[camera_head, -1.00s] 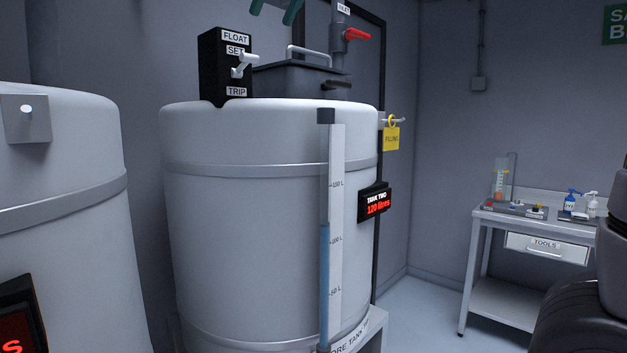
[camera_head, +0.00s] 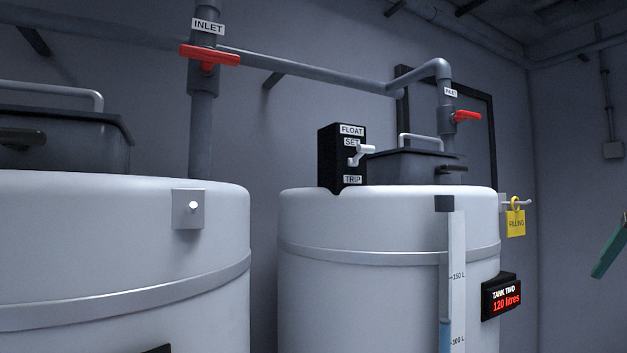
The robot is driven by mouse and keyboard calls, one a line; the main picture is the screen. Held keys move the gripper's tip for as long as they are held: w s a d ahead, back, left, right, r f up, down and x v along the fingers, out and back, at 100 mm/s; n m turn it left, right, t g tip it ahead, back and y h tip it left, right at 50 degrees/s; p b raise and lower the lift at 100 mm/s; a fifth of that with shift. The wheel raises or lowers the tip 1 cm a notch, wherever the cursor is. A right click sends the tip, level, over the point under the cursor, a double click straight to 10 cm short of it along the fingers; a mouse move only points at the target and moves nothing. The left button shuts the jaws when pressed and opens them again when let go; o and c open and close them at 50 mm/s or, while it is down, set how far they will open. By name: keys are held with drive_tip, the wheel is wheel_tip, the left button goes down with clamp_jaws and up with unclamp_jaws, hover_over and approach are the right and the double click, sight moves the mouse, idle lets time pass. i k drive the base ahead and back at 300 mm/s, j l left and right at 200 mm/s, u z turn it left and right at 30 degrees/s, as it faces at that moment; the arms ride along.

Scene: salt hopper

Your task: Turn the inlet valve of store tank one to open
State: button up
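The near left white tank (camera_head: 100,230) stands beside the tank marked TANK TWO (camera_head: 370,225). The near tank's own name is not readable. Above it, a vertical grey pipe labelled INLET (camera_head: 207,27) carries a valve with a red handle (camera_head: 210,56). That handle lies roughly level, across the pipe. The inlet valve over tank two also has a red handle (camera_head: 467,116), pointing right. A slanted green piece at the right edge looks like a finger of my gripper (camera_head: 609,247). It is far right of both valves and touches nothing visible. The rest of the gripper is cut off.
A black FLOAT box (camera_head: 342,155) with a white lever at SET stands on tank two. A yellow FILLING tag (camera_head: 516,222) hangs from a peg at its right. A small plate with a white peg (camera_head: 189,209) is on the near tank.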

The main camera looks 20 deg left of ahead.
sight(208, 57)
drive_tip(key=u, duration=1.95)
